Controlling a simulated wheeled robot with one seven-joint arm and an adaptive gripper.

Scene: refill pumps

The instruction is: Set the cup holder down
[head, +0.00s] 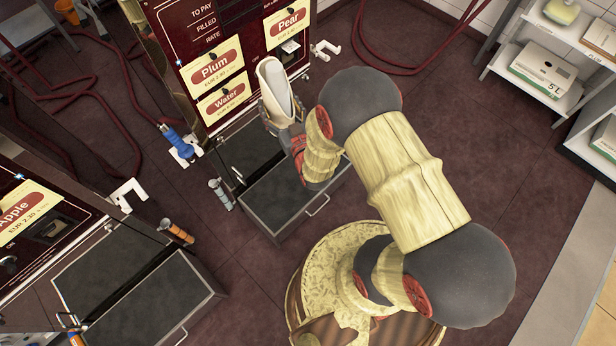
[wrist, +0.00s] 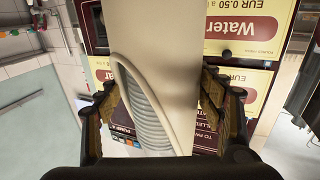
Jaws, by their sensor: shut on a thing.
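The cup holder (head: 275,84) is a cream tube with a rounded top, held in front of the Plum, Water and Pear pump in the head view. In the wrist view the cup holder (wrist: 172,45) fills the middle, and a long slot in it shows a stack of ribbed pale cups (wrist: 143,112). My gripper (head: 280,116) is shut around the holder. In the wrist view the dark fingers of my gripper (wrist: 162,112) lie on both sides of it. The holder's lower end is partly hidden by my gripper in the head view.
The pump (head: 165,40) has a dark box base (head: 285,190) with a handle below my gripper. A second pump with an Apple label (head: 20,215) stands at lower left. Red hoses (head: 75,85) lie on the floor. White shelves (head: 540,65) hold boxes at right. Floor between is clear.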

